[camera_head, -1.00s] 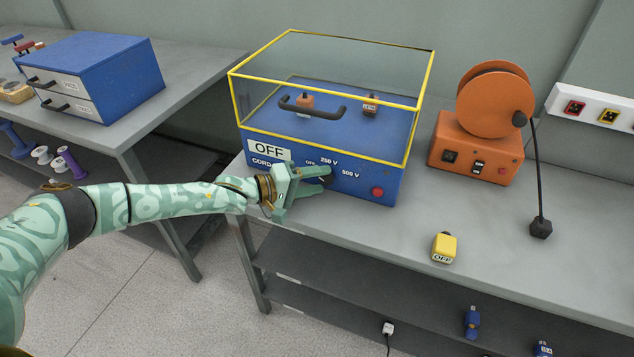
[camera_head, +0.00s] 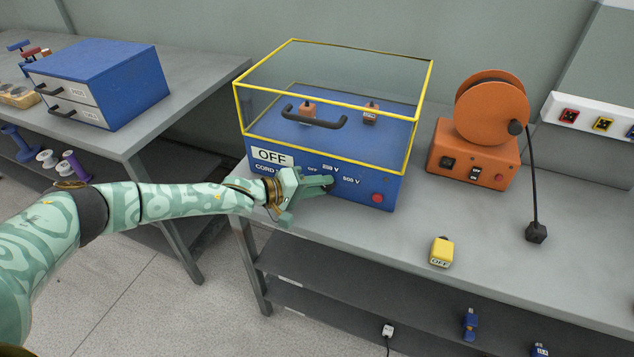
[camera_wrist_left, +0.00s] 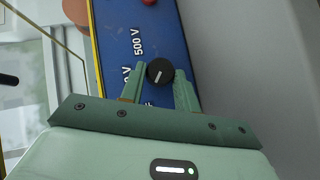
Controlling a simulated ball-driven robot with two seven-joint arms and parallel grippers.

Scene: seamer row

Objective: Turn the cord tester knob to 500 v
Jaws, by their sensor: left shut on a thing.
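The cord tester (camera_head: 380,185) is a blue box with a yellow-edged clear cover, on the grey bench. My left gripper (camera_head: 328,184) is at its front panel. In the left wrist view its fingers are shut on the black round knob (camera_wrist_left: 160,71), one on each side. The knob's white line slants, its lower end toward the lower left, on the side of the partly hidden 250 V and OFF labels. The 500 V label (camera_wrist_left: 138,42) is farther up. In the head view the gripper hides most of the knob. My right gripper is not in view.
A red button (camera_head: 377,198) sits right of the knob. The cover has a dark handle (camera_head: 313,118). An orange reel unit (camera_head: 472,165) stands to the right, with its plug on the bench. A yellow OFF tag block (camera_head: 442,250) lies near the front edge. Bench around it is clear.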

